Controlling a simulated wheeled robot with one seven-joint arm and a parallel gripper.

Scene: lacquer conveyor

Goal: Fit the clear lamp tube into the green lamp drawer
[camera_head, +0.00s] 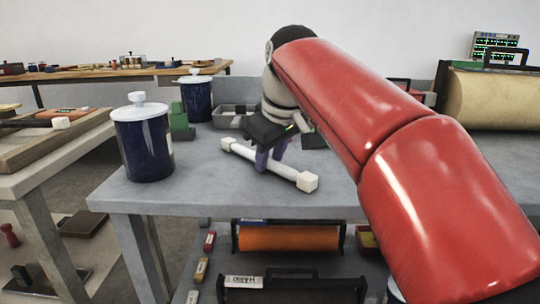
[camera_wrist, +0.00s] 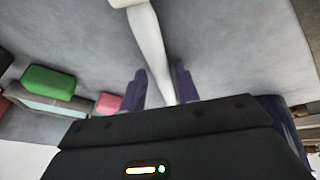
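The lamp tube (camera_head: 275,168), a pale rod with cream end blocks, appears to lie diagonally on the grey table. It also shows in the wrist view (camera_wrist: 149,45), running between my fingers. My gripper (camera_head: 268,160) is over its middle, pointing down. In the wrist view my gripper's (camera_wrist: 160,75) two purple fingers stand apart, one on each side of the tube, with gaps visible. Stacked green blocks (camera_head: 180,120) stand at the table's back left. A green block (camera_wrist: 48,82) shows in the wrist view. I cannot tell which green thing is the lamp drawer.
A dark blue jar with a white lid (camera_head: 142,140) stands at the table's left edge, and another (camera_head: 196,98) behind it. A grey tray (camera_head: 232,112) is at the back. A pink block (camera_wrist: 108,103) shows in the wrist view. The table front (camera_head: 220,195) is clear.

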